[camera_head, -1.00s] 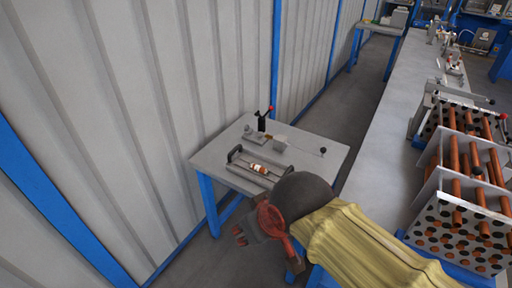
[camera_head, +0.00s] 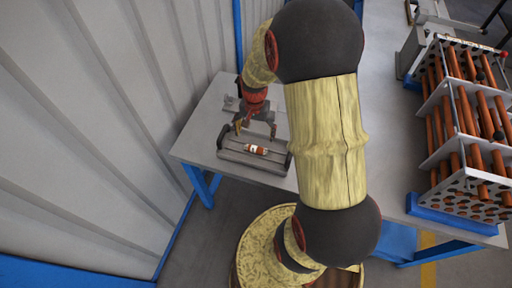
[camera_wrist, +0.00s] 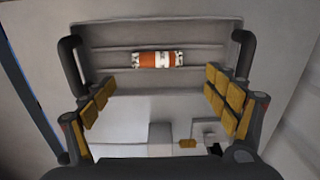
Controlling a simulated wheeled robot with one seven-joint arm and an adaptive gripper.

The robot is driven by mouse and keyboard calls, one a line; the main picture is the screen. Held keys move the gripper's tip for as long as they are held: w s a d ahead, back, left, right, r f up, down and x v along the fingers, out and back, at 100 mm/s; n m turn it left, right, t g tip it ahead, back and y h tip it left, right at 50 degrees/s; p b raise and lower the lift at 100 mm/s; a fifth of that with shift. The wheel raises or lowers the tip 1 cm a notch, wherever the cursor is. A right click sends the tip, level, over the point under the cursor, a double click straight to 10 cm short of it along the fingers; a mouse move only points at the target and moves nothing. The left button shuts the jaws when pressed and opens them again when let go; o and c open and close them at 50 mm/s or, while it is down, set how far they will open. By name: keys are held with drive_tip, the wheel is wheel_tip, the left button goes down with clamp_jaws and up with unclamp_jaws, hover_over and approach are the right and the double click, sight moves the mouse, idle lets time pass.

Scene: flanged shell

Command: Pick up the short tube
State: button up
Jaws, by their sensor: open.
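The short tube (camera_head: 256,150), orange-brown with a white band, lies on a grey tray (camera_head: 228,155) with dark handles at its ends. In the wrist view the tube (camera_wrist: 157,60) lies crosswise near the top of the picture, on the ribbed tray (camera_wrist: 115,33). My gripper (camera_head: 258,128) is over the table, at the tray's far side. In the wrist view its yellow-padded fingers (camera_wrist: 168,103) are wide apart with nothing between them. The tube lies beyond the fingertips, apart from them.
The grey table (camera_head: 198,130) stands against the ribbed wall (camera_head: 100,120). Small fittings (camera_wrist: 187,143) show low in the wrist view. A long bench at the right carries a rack (camera_head: 455,150) of several long copper-coloured tubes.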

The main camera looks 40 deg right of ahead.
sight(256, 147)
drive_tip(key=f+b, duration=0.1)
drive_tip(key=f, duration=0.3)
drive_tip(key=f+b, duration=0.2)
drive_tip(key=f, duration=0.2)
drive_tip(key=shift+s+d+f, duration=0.15)
drive_tip(key=shift+d+f, duration=0.05)
drive_tip(key=shift+f, duration=0.05)
drive_tip(key=shift+r, duration=0.1)
drive_tip(key=shift+c, duration=1.3)
drive_tip(key=c, duration=1.1)
